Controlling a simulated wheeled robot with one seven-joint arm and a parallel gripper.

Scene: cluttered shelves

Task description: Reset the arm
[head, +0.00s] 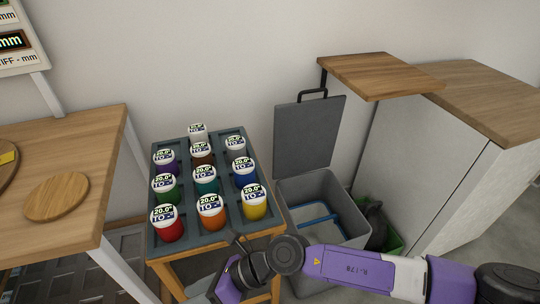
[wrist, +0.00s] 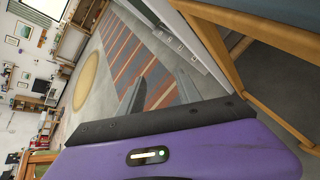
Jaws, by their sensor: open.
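My purple arm (head: 350,267) reaches in from the lower right of the head view, bent in front of the tray stand. My gripper (wrist: 161,88) shows in the wrist view with two grey fingers apart and nothing between them. Beyond the fingers are a striped rug (wrist: 128,62) and grey floor. In the head view the purple gripper body is low by the front of the stand, partly cut off by the bottom edge.
A grey-blue tray (head: 213,240) holds several colour-banded, white-lidded containers on a wooden stand (head: 262,234). A wooden table (head: 85,150) stands left. A grey bin (head: 342,200) with raised lid (head: 308,135) is right of the tray, beside a white cabinet (head: 425,155).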

